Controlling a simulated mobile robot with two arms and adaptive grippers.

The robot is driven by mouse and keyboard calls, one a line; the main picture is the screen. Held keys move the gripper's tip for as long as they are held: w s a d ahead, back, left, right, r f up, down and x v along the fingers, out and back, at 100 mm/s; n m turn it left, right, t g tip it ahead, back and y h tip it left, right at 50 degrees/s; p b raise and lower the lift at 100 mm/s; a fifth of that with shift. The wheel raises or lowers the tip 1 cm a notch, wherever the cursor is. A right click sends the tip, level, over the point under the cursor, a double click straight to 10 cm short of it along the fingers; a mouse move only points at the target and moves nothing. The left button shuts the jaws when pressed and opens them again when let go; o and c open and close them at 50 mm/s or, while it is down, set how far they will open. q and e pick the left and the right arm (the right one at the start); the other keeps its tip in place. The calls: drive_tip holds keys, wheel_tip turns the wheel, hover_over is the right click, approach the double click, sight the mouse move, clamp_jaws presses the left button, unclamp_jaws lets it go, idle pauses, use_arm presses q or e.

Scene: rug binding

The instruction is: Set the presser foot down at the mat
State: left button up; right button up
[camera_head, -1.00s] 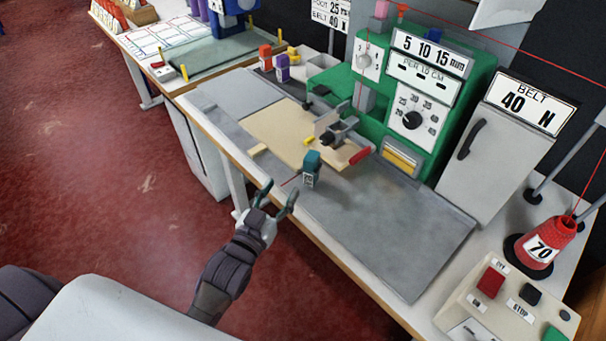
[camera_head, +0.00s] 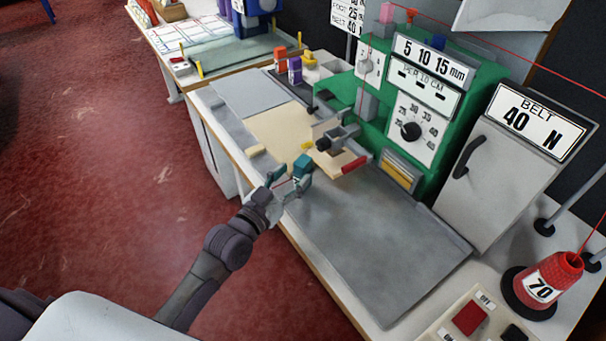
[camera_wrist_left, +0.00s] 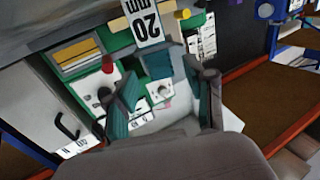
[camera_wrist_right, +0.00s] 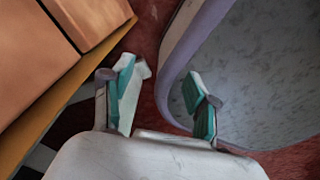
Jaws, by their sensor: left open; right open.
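A grey-green mat (camera_head: 228,60) lies on the far table. My right gripper (camera_wrist_right: 160,80) is open and empty above the floor.
A clamp-like part (camera_head: 335,137) with a red tip sits on the tan board (camera_head: 275,128), beside the green machine (camera_head: 452,115). Orange and purple blocks (camera_head: 294,71) stand behind. The grey plate (camera_head: 375,240) at right is clear. A red "70" cone (camera_head: 549,278) stands at lower right.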

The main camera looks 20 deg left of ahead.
sight(298, 169)
use_arm(q)
drive_tip(key=x, duration=0.5)
drive_tip(key=shift+w, duration=0.1)
drive_tip(key=shift+c, duration=0.3)
clamp_jaws()
